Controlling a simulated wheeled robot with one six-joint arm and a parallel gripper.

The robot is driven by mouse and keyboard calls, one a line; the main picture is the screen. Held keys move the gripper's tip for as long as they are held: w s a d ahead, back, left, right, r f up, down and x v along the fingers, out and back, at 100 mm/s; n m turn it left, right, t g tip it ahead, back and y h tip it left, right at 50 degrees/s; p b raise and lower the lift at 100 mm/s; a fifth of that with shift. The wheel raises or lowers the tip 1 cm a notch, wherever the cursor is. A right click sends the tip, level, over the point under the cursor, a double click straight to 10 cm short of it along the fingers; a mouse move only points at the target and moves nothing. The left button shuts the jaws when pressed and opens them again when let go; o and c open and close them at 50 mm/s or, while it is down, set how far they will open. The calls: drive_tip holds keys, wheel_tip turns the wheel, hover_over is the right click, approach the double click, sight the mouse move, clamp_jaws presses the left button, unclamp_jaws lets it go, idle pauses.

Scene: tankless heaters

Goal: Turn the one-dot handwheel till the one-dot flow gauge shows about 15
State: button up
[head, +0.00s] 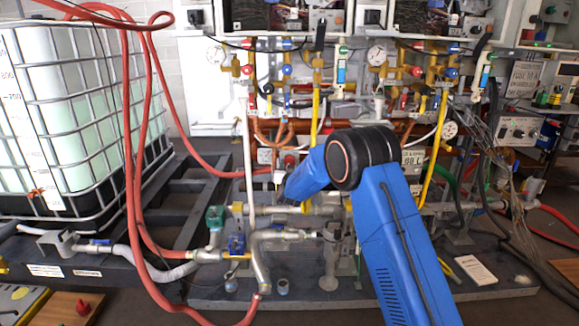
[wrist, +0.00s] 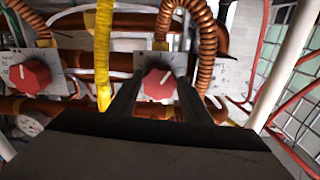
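In the wrist view a red handwheel (wrist: 158,82) with a white pointer line sits on a pale plate in the middle. A second red handwheel (wrist: 30,75) on a similar plate is at the left. My gripper (wrist: 160,78) is open, its two dark fingers on either side of the middle handwheel with narrow gaps showing. How deep the fingers reach around it I cannot tell. Dot marks are too small to read on either plate. In the head view my blue arm hides most of the gripper.
Copper coils (wrist: 205,30) and a yellow pipe (wrist: 103,50) run close to the middle handwheel. Round dial gauges (head: 377,55) and valves crowd the wall. A caged white tank (head: 75,110) stands at the left, with red hoses (head: 150,130) in front.

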drive_tip(key=m, duration=0.5)
drive_tip(key=shift+a+m, duration=0.1)
drive_tip(key=shift+m, duration=0.3)
drive_tip(key=o, duration=0.8)
drive_tip(key=s, duration=1.7)
drive_tip(key=shift+s, duration=0.25)
